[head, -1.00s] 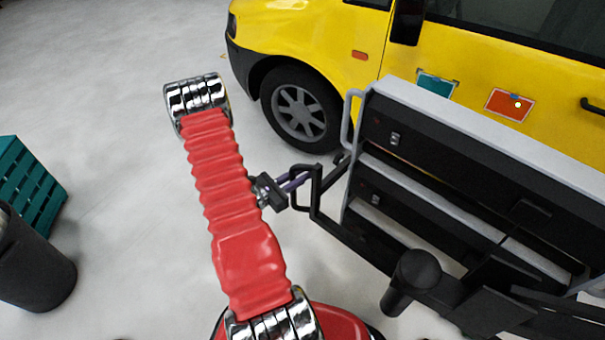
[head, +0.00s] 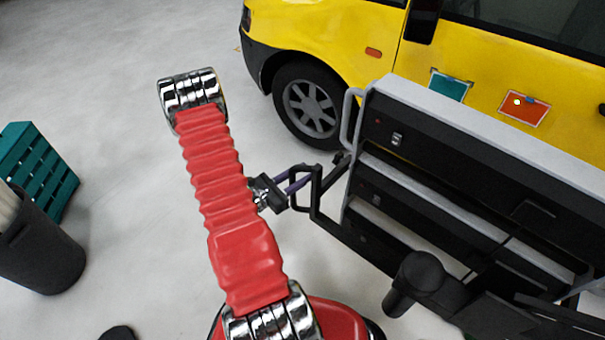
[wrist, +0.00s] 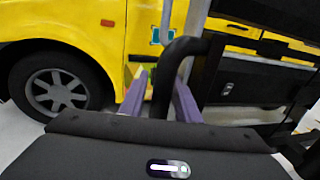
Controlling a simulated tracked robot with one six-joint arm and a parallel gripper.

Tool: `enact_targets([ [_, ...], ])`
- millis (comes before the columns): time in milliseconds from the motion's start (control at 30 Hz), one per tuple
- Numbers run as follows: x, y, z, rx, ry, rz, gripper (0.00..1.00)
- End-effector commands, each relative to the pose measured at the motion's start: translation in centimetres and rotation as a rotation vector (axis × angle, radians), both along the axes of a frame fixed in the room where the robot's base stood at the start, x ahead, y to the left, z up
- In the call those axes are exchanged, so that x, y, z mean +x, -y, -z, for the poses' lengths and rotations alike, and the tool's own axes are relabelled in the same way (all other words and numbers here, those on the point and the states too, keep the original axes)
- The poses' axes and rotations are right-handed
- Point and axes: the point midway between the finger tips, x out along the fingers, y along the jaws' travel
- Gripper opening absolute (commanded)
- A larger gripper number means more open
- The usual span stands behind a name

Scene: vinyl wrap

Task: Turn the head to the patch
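Two patches show on the yellow van's side in the head view: a teal one (head: 451,87) and an orange-red one (head: 525,109) with a small bright dot on it. Both are right of the picture's middle, near the top. The teal patch also shows partly in the wrist view (wrist: 155,37), behind a grey post. My gripper (head: 297,182) has its purple fingers on either side of the black handle (head: 318,190) of a cart. The handle bar stands between the fingers in the wrist view (wrist: 168,85), and the gripper looks shut on it.
The black and grey cart (head: 470,135) fills the right side, close to the yellow van (head: 345,35). A dark bin (head: 45,250) and teal crates (head: 50,190) stand at the left. Open pale floor (head: 110,120) lies between them and my arm.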

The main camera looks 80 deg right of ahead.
Motion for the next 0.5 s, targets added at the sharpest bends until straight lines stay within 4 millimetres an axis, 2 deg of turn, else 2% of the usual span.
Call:
enact_targets([
  [500, 0.38, -0.53, 0.01, 0.000, 0.000, 0.001, 0.36],
])
